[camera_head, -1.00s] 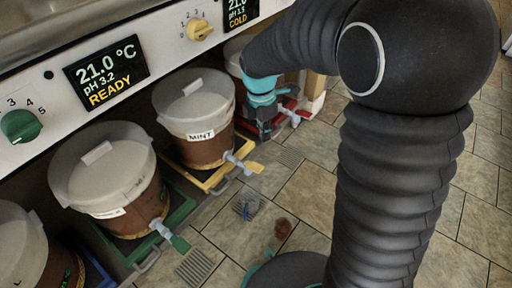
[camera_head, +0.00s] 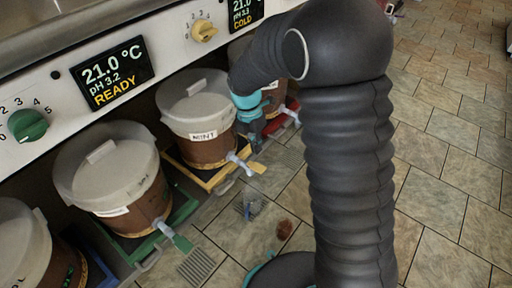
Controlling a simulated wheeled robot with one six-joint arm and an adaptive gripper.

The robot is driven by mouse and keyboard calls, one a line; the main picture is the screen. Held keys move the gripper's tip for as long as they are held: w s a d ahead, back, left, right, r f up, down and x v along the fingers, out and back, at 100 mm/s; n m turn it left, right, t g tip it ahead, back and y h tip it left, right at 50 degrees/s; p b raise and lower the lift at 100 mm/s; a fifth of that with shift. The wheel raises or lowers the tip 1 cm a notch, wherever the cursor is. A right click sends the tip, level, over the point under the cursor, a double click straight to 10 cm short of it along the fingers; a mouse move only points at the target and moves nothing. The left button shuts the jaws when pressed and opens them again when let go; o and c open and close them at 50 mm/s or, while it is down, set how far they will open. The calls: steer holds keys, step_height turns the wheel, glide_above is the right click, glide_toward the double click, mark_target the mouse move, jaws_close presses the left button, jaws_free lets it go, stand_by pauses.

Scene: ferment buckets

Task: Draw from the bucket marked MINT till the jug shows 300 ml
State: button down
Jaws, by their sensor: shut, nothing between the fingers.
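The bucket marked MINT (camera_head: 207,147) is brown with a whitish lid and stands on a yellow-edged tray (camera_head: 205,176) under the counter. Its tap (camera_head: 240,162) has a yellow lever (camera_head: 257,168) and points out over the floor.
A green-trayed bucket (camera_head: 112,222) with a green tap lever (camera_head: 182,243) stands left, and another bucket (camera_head: 22,250) beyond it. A red-levered tap (camera_head: 291,115) is at right. Floor grates (camera_head: 198,266) and a reddish-brown patch (camera_head: 285,229) lie in front. Tiled floor at right is clear.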

mark_target(260, 169)
steer(key=f, duration=0.2)
steer(key=f+b, duration=0.1)
steer(key=f, duration=0.2)
steer(key=s+d+f, duration=0.1)
steer(key=f, duration=0.1)
steer(key=shift+f, duration=0.3)
